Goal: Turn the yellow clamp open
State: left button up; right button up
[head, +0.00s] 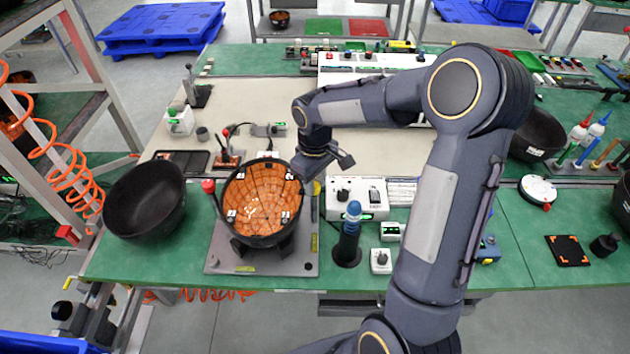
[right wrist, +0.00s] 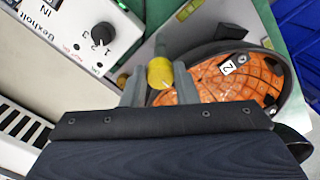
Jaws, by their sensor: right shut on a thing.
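The yellow clamp (right wrist: 160,72) sits at the rim of a dark round bowl with an orange patterned inside (right wrist: 215,90). In the head view a little of the yellow clamp (head: 317,187) shows at the right side of the bowl (head: 262,205), below my gripper. My right gripper (head: 312,172) reaches down over it from the right. In the right wrist view its two fingers (right wrist: 160,88) stand on either side of the yellow clamp and are shut on it. The fingertips are partly hidden behind the clamp and the gripper body. My left gripper is not in view.
The bowl stands on a grey plate (head: 228,262) with a red knob (head: 208,186) at its left. A loose black bowl (head: 145,200) lies further left. A white box with a dial (head: 357,198) and a blue-topped tool (head: 352,215) stand close on the right.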

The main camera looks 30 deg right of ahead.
jog(key=shift+m, duration=0.3)
jog(key=m+b, duration=0.1)
jog(key=m, duration=0.1)
jog(key=shift+m+b, duration=0.3)
jog(key=shift+m, duration=0.1)
jog(key=m+b, duration=0.1)
jog(key=m, duration=0.3)
jog(key=shift+a+m, duration=0.1)
jog(key=shift+m, duration=0.2)
jog(key=m, duration=0.4)
jog(key=shift+w, duration=0.1)
jog(key=shift+m, duration=2.8)
jog(key=o, duration=1)
